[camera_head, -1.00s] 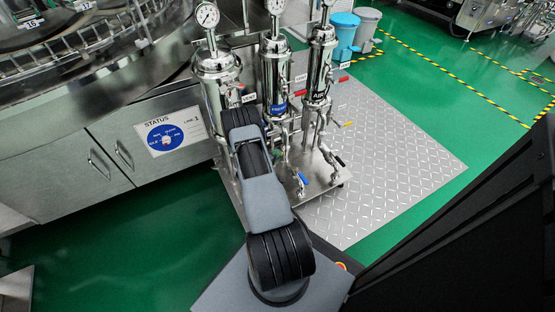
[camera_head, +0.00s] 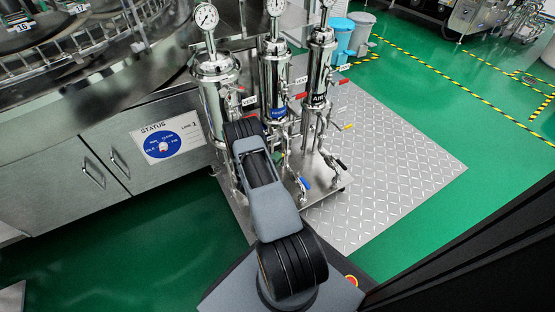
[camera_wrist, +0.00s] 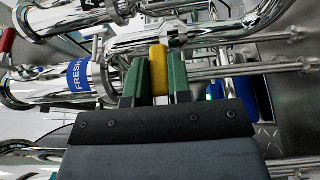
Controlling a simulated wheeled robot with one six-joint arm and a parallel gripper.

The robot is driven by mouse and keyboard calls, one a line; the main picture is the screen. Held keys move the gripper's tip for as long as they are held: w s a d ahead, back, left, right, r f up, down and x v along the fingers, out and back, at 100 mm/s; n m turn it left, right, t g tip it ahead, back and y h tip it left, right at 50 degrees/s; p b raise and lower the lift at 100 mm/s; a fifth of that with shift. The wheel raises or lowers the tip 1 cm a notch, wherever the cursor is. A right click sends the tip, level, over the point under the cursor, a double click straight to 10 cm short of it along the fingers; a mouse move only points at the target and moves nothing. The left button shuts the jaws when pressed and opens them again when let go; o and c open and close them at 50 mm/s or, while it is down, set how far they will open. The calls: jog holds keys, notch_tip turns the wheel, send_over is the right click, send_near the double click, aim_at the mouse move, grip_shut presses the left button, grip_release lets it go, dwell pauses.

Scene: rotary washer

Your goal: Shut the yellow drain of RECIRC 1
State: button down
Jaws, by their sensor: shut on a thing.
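In the wrist view a yellow handle (camera_wrist: 158,68) stands between the two green fingers of my gripper (camera_wrist: 158,84), which is shut on it. Its valve body is mostly hidden, and a bright pipe bend lies just beyond. In the head view my arm hides my gripper and this handle; the arm reaches to the lower part of the leftmost steel housing (camera_head: 214,72). No RECIRC 1 label is readable.
The housing with the blue FRESH label (camera_wrist: 80,77) is close by, and a third housing (camera_head: 320,62) stands to its right. A blue handle (camera_head: 303,184), a black handle (camera_head: 341,164) and another yellow handle (camera_head: 348,127) stick out nearby. Diamond-plate floor (camera_head: 400,165) is clear at right.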

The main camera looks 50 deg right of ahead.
jog(key=shift+w, duration=0.1)
jog(key=c, duration=1)
grip_release()
jog(key=shift+c, duration=0.2)
jog(key=shift+s+a+f+p, duration=0.2)
jog(key=shift+a+p, duration=0.45)
jog(key=shift+a, duration=1.65)
jog(key=shift+s+a+r+p, duration=0.2)
jog(key=shift+a+p, duration=0.45)
jog(key=shift+a, duration=1.65)
jog(key=shift+s+a+f+p, duration=0.1)
jog(key=shift+s+a+p, duration=0.4)
jog(key=shift+a, duration=1.8)
jog(key=shift+w, duration=0.25)
